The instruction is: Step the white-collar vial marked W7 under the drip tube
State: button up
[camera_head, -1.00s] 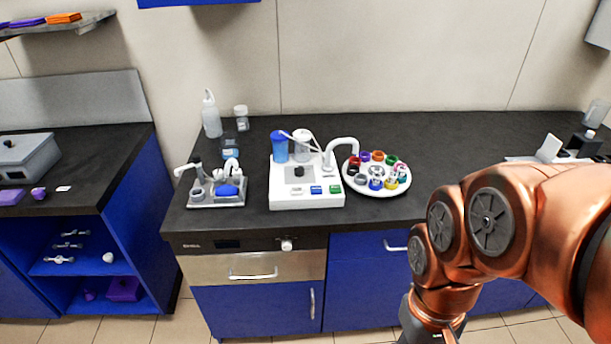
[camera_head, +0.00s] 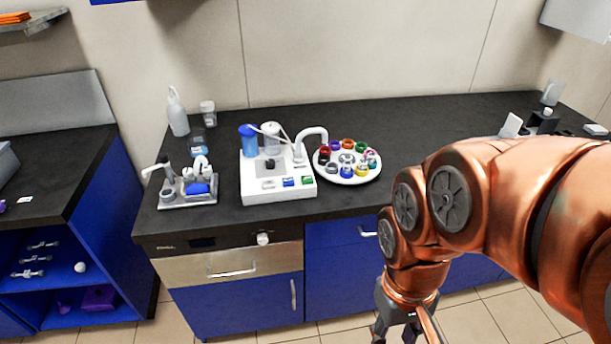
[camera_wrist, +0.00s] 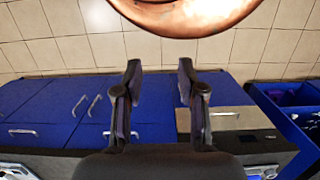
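A round white carousel (camera_head: 346,181) on the black counter holds a ring of vials with coloured collars. A pale-collared vial (camera_head: 347,158) shows near its middle, but whether it is white or grey is unclear and no W7 mark is readable. The white drip tube (camera_head: 314,130) arches from the white bioreactor unit (camera_head: 277,187) to the carousel's left edge; the vial beneath its tip cannot be made out. My gripper (camera_head: 397,331) hangs low in front of the blue cabinets, below the counter and away from the carousel. In the wrist view my gripper (camera_wrist: 158,75) is open and empty.
On the unit are a blue vessel (camera_head: 249,139), a clear vessel (camera_head: 271,136) and coloured buttons (camera_head: 290,181). A smaller grey apparatus (camera_head: 187,190) stands left, with a squeeze bottle (camera_head: 177,113) behind. The counter (camera_head: 430,127) right of the carousel is largely clear.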

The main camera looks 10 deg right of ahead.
grip_shut()
dwell(1.4)
